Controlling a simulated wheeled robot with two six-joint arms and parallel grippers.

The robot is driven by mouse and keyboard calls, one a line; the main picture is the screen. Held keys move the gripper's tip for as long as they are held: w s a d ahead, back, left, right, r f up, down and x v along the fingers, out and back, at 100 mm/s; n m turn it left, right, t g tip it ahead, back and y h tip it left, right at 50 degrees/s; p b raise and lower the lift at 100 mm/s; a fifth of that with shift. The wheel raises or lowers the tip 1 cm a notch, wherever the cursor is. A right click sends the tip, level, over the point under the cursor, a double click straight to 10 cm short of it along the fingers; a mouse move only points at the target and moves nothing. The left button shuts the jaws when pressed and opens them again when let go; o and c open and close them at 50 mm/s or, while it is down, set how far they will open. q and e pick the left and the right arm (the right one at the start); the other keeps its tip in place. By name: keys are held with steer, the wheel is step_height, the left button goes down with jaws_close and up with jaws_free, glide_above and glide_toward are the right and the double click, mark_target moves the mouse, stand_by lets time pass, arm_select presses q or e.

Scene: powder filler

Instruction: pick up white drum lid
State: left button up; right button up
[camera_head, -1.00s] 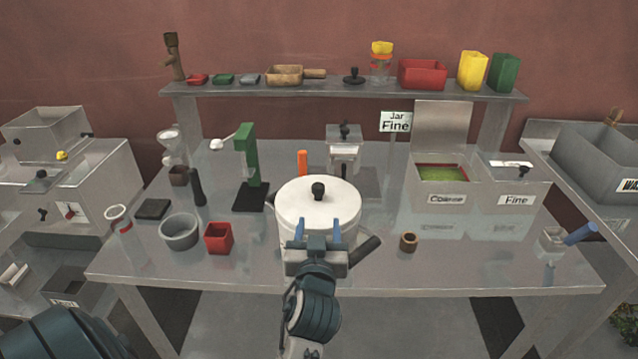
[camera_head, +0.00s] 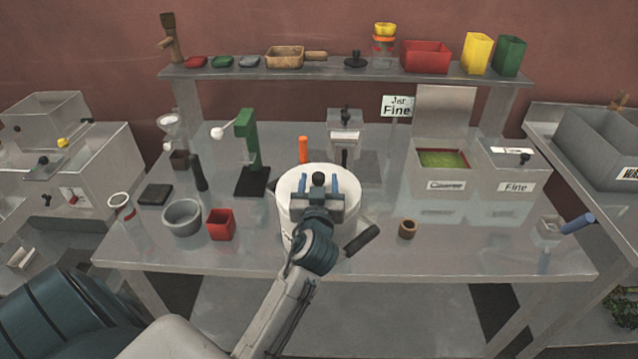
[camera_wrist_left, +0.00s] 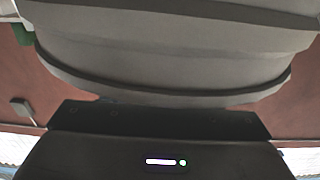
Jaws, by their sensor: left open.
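The white drum (camera_head: 300,232) stands near the front middle of the table, with its round white lid (camera_head: 291,186) on top. The lid's black knob (camera_head: 318,179) sticks up at its centre. My left gripper (camera_head: 319,186) is open over the lid, with its two blue fingers to the left and right of the knob. I cannot tell whether they touch it. The gripper and wrist hide part of the lid and drum. In the left wrist view a large pale rounded body (camera_wrist_left: 165,50), likely the drum, fills the top; the fingertips do not show there. My right gripper is not in view.
A red cup (camera_head: 221,224) and a grey bowl (camera_head: 182,217) stand left of the drum. A dark handle (camera_head: 362,239) and small brown cup (camera_head: 407,229) are to the right.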

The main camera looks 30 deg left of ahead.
arm_select(q)
steer(key=shift+p+x, duration=0.4)
steer(key=shift+x, duration=0.75)
steer(key=shift+w+a+f, duration=0.1)
steer(key=shift+w+a, duration=0.1)
steer(key=shift+a, duration=0.05)
steer(key=shift+s+d, duration=0.1)
steer(key=c, duration=1.1)
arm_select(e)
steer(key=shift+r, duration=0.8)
arm_select(q)
steer(key=shift+r, duration=0.2)
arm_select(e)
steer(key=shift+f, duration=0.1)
